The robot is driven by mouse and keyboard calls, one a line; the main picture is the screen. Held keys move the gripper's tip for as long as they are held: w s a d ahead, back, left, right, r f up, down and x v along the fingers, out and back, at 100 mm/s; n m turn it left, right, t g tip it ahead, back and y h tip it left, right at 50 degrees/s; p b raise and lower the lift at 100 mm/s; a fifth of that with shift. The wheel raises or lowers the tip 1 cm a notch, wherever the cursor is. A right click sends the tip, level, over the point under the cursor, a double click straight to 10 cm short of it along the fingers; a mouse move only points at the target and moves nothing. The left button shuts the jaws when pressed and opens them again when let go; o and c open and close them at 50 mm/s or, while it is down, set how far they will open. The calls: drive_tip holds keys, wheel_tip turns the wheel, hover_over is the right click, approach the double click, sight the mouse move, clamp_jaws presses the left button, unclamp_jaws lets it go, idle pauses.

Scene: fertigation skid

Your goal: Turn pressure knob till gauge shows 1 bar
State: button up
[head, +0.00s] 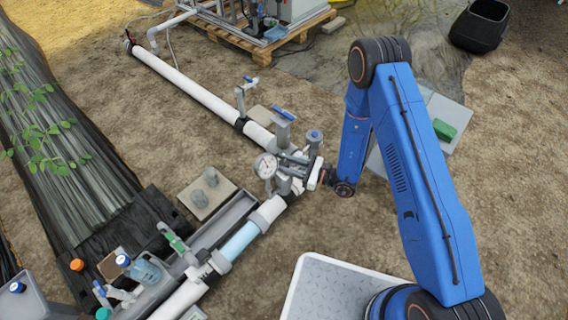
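A white pressure gauge (265,165) with a round dial stands beside the white pipe in the middle of the head view. Its needle and scale are too small to read. My blue arm reaches down from the right, and my gripper (297,167) is at the pipe fittings just right of the gauge. Its fingers merge with the grey fittings, so I cannot tell whether they are open or touch anything. I cannot make out the pressure knob for certain; it may be hidden at the gripper. A grey fitting with a blue round top (314,135) stands just above the gripper.
The white pipe (185,83) runs from upper left to lower centre, with blue-handled valves (283,113) on it. A pallet (265,47) and black bin (480,25) stand at the back. Bare soil lies right of the pipe.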

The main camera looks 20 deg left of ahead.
drive_tip(key=o, duration=1.1)
drive_tip(key=shift+c, duration=0.2)
drive_tip(key=d, duration=1.7)
drive_tip(key=shift+s+d, duration=0.2)
drive_tip(key=shift+s, duration=0.15)
